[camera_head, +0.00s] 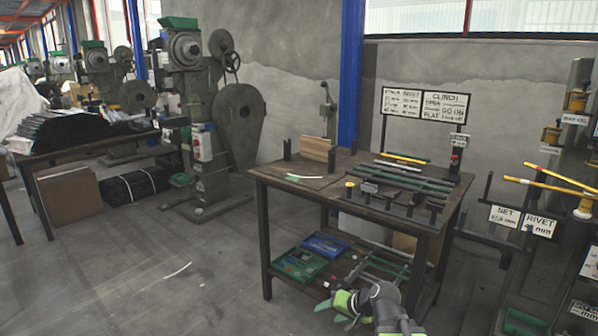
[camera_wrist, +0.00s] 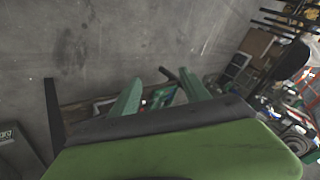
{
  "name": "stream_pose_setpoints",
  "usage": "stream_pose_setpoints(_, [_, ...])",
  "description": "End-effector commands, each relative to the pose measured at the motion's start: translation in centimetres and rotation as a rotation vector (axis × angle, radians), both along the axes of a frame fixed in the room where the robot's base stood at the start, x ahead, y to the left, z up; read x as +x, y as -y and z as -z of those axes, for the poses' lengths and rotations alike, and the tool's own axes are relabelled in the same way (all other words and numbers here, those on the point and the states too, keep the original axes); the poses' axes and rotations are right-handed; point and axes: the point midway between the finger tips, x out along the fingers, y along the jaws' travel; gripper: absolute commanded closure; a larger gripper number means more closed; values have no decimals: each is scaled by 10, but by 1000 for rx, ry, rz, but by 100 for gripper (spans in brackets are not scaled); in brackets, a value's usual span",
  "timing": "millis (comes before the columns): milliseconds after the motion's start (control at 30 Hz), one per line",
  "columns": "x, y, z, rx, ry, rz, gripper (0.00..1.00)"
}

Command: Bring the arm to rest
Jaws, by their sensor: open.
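My gripper (camera_head: 328,311) is at the bottom of the head view, in front of the dark work table (camera_head: 345,201). It is green and black and points left. In the wrist view my gripper (camera_wrist: 161,76) shows two green fingers spread apart with nothing held between them. The fingers appear apart from the table in the head view, but the exact gap is hard to tell. My forearm runs off the bottom edge of the head view.
The table's lower shelf holds a green tray (camera_head: 299,264) and a blue tray (camera_head: 325,245) close to my gripper. A rivet press (camera_head: 205,130) stands behind on the left. Racks with yellow rods (camera_head: 545,185) stand right. Floor at the lower left is mostly clear.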

Motion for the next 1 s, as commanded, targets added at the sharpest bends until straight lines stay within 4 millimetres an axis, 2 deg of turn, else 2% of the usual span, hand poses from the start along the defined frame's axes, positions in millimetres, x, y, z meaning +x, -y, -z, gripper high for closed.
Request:
stream_pose_setpoints(33, [-17,-12,15,-85,-56,-70,45])
stream_pose_setpoints(100, [-42,-7,35,-217,-145,-139,45])
stream_pose_setpoints(200, [-72,28,53,-380,-275,-177,45])
stream_pose_setpoints(300, [-102,62,61,-519,-410,-198,45])
stream_pose_setpoints(367, [-125,73,61,-563,-507,-219,45])
stream_pose_setpoints(400, [-121,71,34,-559,-494,-216,45])
stream_pose_setpoints(567, [-120,70,-12,-557,-489,-215,45])
stream_pose_setpoints(767, [-120,70,-85,-555,-488,-215,45])
stream_pose_setpoints(1000, [-120,69,-200,-555,-486,-216,45])
